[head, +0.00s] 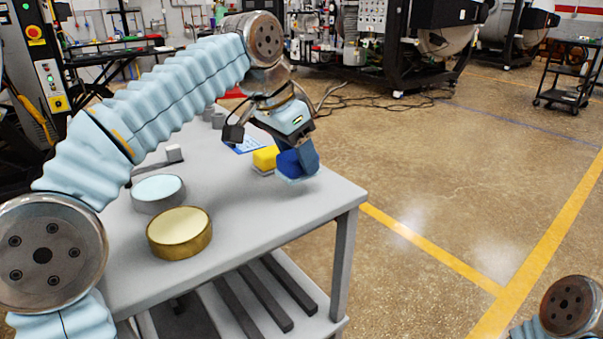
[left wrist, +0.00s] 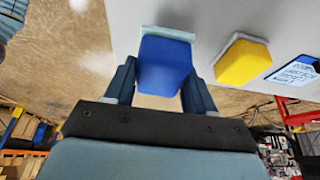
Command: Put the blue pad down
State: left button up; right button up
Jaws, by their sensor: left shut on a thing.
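The blue pad (head: 292,163) is at the right part of the grey table (head: 240,222), near its far right corner. My left gripper (head: 300,155) is shut on it from above. In the left wrist view the blue pad (left wrist: 165,64) sits between the two fingers of the gripper (left wrist: 160,88), with a pale layer along its far edge. The pad is very close to the table top; I cannot tell whether it touches. My right gripper is out of view; only part of my right arm shows at the lower right.
A yellow pad (head: 265,158) lies just left of the blue pad, beside a blue-and-white card (head: 249,145). A gold-rimmed round dish (head: 180,233) and a grey round dish (head: 158,192) stand on the table's left part. The table's front right area is clear.

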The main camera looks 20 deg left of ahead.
aim_at(302, 175)
pick_arm(q)
jog(key=x, duration=0.3)
jog(key=shift+w+a+f+b, duration=0.15)
jog(key=shift+w+f+b, duration=0.1)
jog(key=shift+b, duration=0.15)
jog(key=shift+f, duration=0.5)
jog(key=o, duration=1.4)
jog(key=shift+f, duration=0.3)
jog(key=p+v, duration=0.1)
jog(key=v, duration=0.3)
jog(key=p+v, duration=0.1)
jog(key=v, duration=0.4)
jog(key=p+v, duration=0.1)
jog(key=v, duration=0.4)
jog(key=shift+w+a+p, duration=0.1)
jog(key=shift+a+p, duration=0.2)
